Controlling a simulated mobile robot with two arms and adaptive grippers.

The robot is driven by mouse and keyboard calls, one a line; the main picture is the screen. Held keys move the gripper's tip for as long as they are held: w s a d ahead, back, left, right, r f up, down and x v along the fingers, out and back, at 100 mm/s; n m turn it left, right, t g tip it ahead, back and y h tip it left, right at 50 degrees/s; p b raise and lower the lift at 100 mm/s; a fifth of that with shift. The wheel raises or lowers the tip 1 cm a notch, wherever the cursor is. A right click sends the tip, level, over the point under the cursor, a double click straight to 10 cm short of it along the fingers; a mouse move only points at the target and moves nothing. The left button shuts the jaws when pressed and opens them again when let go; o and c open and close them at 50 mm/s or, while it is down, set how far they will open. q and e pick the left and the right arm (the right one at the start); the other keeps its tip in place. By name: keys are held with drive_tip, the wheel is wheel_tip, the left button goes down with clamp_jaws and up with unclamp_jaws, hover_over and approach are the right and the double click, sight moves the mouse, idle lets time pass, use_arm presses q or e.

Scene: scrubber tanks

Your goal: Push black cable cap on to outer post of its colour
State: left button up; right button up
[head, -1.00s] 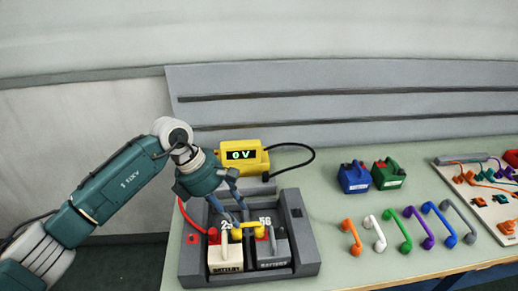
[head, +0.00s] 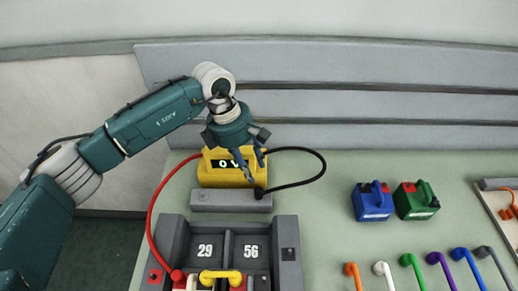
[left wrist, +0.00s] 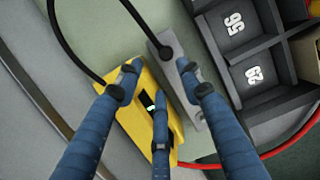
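The black cable cap (head: 260,193) sits at the right end of a grey bar (head: 225,203) in front of the yellow meter (head: 210,178). It also shows on the bar in the left wrist view (left wrist: 166,52). My left gripper (head: 255,168) hangs over the meter's right side, just behind and above the cap. Its fingers (left wrist: 158,82) are spread and empty in the left wrist view. The grey tray (head: 290,225) holds the batteries, cut off at the head view's bottom edge. The black outer post is not visible. My right gripper is not in view.
A red cable (head: 152,215) runs to a red cap (head: 178,276) at the tray's left. A yellow link (head: 220,275) spans the batteries. A blue battery (head: 372,203) and a green one (head: 415,201) stand right, behind several coloured links. A grey rail panel (head: 400,75) stands behind.

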sight(257, 190)
use_arm(q)
drive_tip(key=f, duration=0.1)
drive_tip(key=s+f+b, duration=0.1)
drive_tip(key=f, duration=0.1)
drive_tip(key=s+f+b, duration=0.1)
drive_tip(key=shift+d+f, duration=0.3)
drive_tip(key=shift+f, duration=0.05)
drive_tip(key=f+b, duration=0.2)
drive_tip(key=w+d+f+b, duration=0.1)
drive_tip(key=shift+s+f+b, duration=0.1)
drive_tip(key=shift+f+b, duration=0.2)
drive_tip(key=shift+b, duration=0.25)
drive_tip(key=shift+r, duration=0.15)
clamp_jaws()
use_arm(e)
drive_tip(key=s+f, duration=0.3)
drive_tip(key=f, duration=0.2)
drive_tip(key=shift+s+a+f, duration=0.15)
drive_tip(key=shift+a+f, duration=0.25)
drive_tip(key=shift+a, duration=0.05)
